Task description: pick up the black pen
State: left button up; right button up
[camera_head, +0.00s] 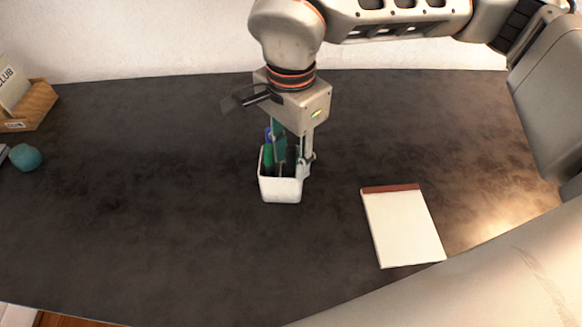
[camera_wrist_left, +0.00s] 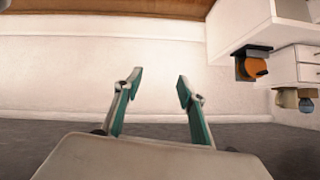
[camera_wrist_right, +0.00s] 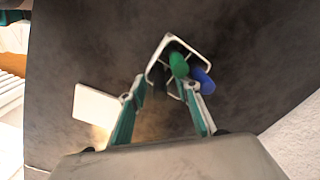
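A white pen cup (camera_head: 281,190) stands upright on the dark desk, with a green pen (camera_head: 268,158) and a blue pen (camera_head: 267,134) in it. The right wrist view shows the cup (camera_wrist_right: 158,48), the green pen (camera_wrist_right: 178,65) and the blue pen (camera_wrist_right: 203,80). I cannot make out the black pen clearly against the dark cup interior. My right gripper (camera_head: 292,158) points down over the cup, its fingers apart at the cup's opening; they also show in the right wrist view (camera_wrist_right: 164,92). My left gripper (camera_wrist_left: 157,84) is open and empty, facing a pale wall.
A notepad (camera_head: 404,228) with a red-brown top edge lies right of the cup. A wooden box (camera_head: 35,105) and a teal round object (camera_head: 25,157) are at the far left. The desk (camera_head: 150,190) between them and the cup is clear.

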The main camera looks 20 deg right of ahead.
jog(key=c, duration=0.9)
jog(key=shift+o, duration=0.2)
jog(key=shift+r, duration=0.3)
pick_arm(q)
jog(key=shift+s+d+r+p, duration=0.25)
jog(key=shift+r+p, duration=0.35)
jog(key=shift+p, duration=0.55)
pick_arm(e)
notch_tip(320, 180, up, 20)
jog(key=shift+f, duration=0.25)
pick_arm(q)
jog(key=shift+w+r, duration=0.1)
jog(key=shift+r, duration=0.1)
